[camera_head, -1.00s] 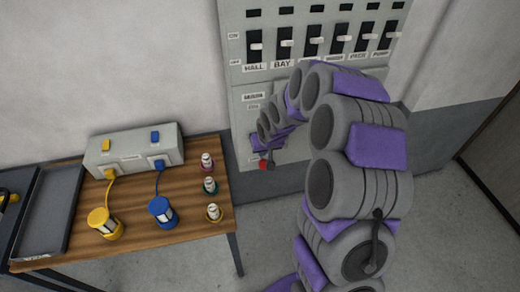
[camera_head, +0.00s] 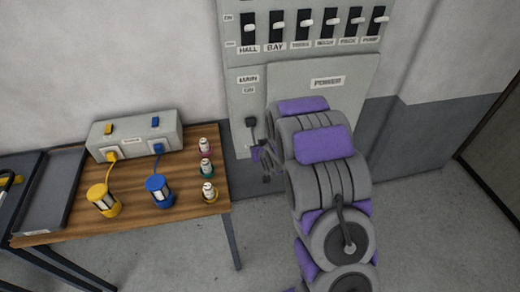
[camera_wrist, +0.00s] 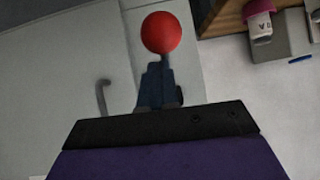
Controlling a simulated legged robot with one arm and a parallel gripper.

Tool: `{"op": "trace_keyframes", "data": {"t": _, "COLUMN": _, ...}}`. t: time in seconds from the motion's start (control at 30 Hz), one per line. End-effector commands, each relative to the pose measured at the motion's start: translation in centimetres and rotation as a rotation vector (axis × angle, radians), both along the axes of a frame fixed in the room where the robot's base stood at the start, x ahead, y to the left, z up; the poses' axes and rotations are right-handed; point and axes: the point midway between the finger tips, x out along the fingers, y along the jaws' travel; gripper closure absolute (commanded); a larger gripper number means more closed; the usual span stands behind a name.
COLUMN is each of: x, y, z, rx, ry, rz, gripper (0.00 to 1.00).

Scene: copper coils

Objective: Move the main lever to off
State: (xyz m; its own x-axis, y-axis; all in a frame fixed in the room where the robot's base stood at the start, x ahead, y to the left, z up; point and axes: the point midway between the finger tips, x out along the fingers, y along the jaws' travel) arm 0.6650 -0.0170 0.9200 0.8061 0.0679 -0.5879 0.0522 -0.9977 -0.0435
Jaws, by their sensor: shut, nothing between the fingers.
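The main lever's red ball knob (camera_wrist: 165,33) shows in the wrist view, just beyond the tip of my gripper (camera_wrist: 158,72). The fingers are shut, with nothing between them, and point toward the knob; I cannot tell whether they touch the lever. In the head view, a dark lever part (camera_head: 251,124) sits below the MAIN and ON labels (camera_head: 248,84) on the grey panel (camera_head: 238,110). Its lower end and the red knob are hidden there by my arm. My gripper (camera_head: 266,178) is small and partly hidden at the panel's lower left.
A row of switches (camera_head: 303,22) runs along the panel top, above a POWER cover (camera_head: 345,95). Open floor lies right.

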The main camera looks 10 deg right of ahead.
Motion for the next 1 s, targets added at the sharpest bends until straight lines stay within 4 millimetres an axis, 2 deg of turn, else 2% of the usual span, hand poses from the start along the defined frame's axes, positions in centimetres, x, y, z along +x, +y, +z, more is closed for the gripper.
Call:
{"op": "trace_keyframes", "data": {"t": 0.4, "x": 0.5, "y": 0.1, "z": -1.7, "rx": -0.001, "ry": 0.001, "rz": 0.002, "gripper": 1.0}}
{"op": "trace_keyframes", "data": {"t": 1.0, "x": 0.6, "y": 0.1, "z": -1.8, "rx": -0.001, "ry": 0.004, "rz": 0.001, "gripper": 1.0}}
